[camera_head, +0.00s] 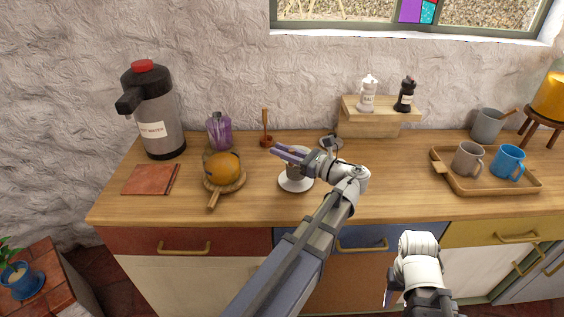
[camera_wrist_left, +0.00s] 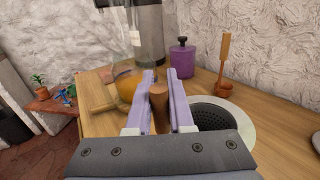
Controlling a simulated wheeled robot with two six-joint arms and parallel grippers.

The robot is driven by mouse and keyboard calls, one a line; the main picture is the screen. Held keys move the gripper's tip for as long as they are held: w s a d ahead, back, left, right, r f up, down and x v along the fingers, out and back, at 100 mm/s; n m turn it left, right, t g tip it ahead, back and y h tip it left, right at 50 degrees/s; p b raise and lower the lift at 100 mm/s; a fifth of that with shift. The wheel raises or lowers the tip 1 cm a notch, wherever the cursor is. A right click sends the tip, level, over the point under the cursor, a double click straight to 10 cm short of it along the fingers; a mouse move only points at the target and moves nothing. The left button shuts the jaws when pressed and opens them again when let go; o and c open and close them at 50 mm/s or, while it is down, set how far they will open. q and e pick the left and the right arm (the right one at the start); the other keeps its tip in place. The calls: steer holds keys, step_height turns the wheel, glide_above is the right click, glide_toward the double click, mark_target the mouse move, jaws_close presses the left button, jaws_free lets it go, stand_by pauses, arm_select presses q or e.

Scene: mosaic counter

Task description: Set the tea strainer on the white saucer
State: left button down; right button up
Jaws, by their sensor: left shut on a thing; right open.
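The tea strainer's grey bowl (camera_head: 294,171) is over the white saucer (camera_head: 296,184) in the head view, partly hidden by my left gripper (camera_head: 281,151). In the left wrist view its perforated bowl (camera_wrist_left: 212,114) lies inside the saucer's pale rim (camera_wrist_left: 245,128). My left gripper (camera_wrist_left: 162,76) is shut on the strainer's brown handle (camera_wrist_left: 158,108), to the left of the bowl there. I cannot tell whether the bowl touches the saucer. My right gripper (camera_head: 390,296) is open and empty, low in front of the counter.
An orange teapot (camera_head: 223,167) on a wooden board and a purple canister (camera_head: 219,131) stand left of the saucer. A brown utensil in a holder (camera_head: 265,130) and a small dark dish (camera_head: 331,142) are behind. A tray (camera_head: 484,187) with mugs is right; counter between is clear.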

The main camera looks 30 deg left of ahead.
arm_select(q)
step_height(320, 180, down, 2)
steer(key=shift+f+b, duration=0.1)
steer(key=shift+b, duration=0.5)
arm_select(e)
step_height(320, 180, down, 2)
steer(key=shift+f, duration=0.1)
arm_select(q)
steer(key=shift+f, duration=0.1)
arm_select(e)
steer(key=shift+f, duration=0.1)
arm_select(q)
steer(key=c, duration=1.3)
jaws_free()
steer(key=shift+f, duration=0.1)
steer(key=o, duration=0.5)
steer(key=d, duration=1.2)
steer(key=shift+s+r, duration=0.2)
steer(key=shift+s, duration=0.05)
